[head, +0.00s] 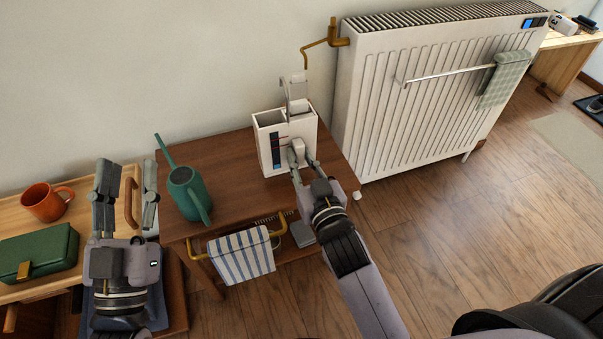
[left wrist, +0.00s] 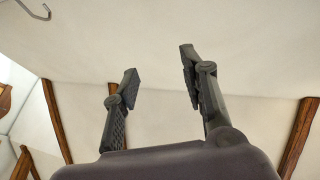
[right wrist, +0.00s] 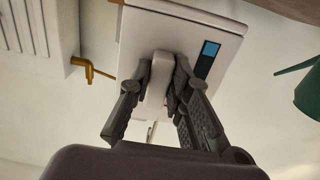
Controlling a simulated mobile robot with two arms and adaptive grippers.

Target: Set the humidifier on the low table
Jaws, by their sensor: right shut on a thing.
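The humidifier (head: 268,122) is a white open-topped box with a dark and blue strip on its front and a grey-white hook piece rising at its back. It is upright at the right part of the brown low table (head: 222,152); I cannot tell whether its base touches the top. My right gripper (head: 302,162) is shut on the white grip on its front.
A green watering can (head: 187,187) stands on the table's left part. A striped towel (head: 241,255) hangs on its front rail. A white radiator (head: 430,90) with a brass valve (head: 330,38) stands right of the table. A wooden bench at left holds an orange mug (head: 42,203) and green box (head: 38,254).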

